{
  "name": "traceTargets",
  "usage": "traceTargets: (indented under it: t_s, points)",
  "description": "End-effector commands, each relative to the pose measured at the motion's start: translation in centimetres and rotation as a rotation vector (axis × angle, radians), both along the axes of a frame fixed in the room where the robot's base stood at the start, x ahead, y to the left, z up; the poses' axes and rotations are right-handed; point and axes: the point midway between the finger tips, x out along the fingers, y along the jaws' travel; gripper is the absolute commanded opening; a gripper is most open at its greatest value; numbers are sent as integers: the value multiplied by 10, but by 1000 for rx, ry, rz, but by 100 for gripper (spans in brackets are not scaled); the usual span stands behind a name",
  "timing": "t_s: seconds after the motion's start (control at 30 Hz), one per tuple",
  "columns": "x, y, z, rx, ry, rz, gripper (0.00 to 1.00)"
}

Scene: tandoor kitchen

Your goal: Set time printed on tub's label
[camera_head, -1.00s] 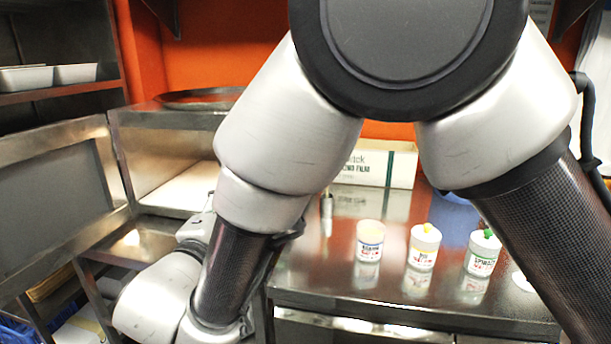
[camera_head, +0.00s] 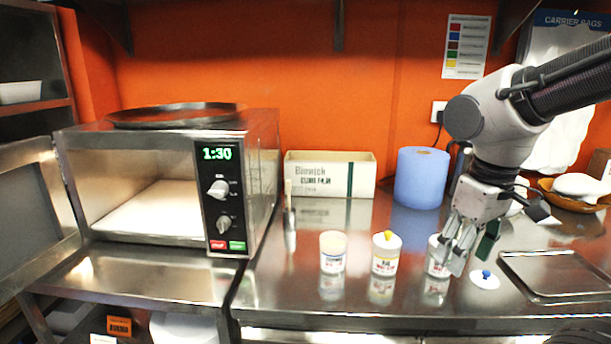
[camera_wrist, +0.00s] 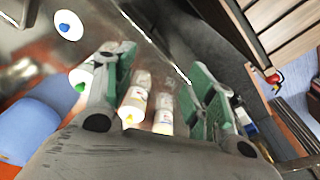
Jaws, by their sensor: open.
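The microwave (camera_head: 165,185) at left has its door (camera_head: 40,215) swung open. Its display (camera_head: 217,153) reads 1:30, above two knobs and red and green buttons. Three white tubs stand on the steel counter. The middle tub (camera_head: 386,254) has a yellow knob. The right tub (camera_head: 433,256) is partly hidden behind my gripper (camera_head: 458,255); its green knob (camera_wrist: 80,87) shows in the wrist view. My gripper is open, pointing down, and contact with that tub cannot be told. The label times are too small to read.
A loose white lid with a blue knob (camera_head: 485,279) lies right of the tubs, beside a steel tray (camera_head: 555,274). A cling film box (camera_head: 330,174) and blue roll (camera_head: 421,178) stand behind. A colour chart (camera_head: 466,46) hangs on the wall. The front counter strip is clear.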

Motion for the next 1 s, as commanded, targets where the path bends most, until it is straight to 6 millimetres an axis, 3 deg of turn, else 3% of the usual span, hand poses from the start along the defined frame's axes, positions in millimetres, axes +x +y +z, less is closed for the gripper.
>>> traceTargets:
  t_s: [0.1, 0.3, 0.47, 1.0]
  points:
    - [-18, -43, 22, 85, -119, -221, 55]
    - [-34, -85, 46, 101, -245, -409, 55]
    - [-37, -94, 47, 95, -250, -450, 55]
    - [-36, -94, 47, 94, -249, -448, 55]
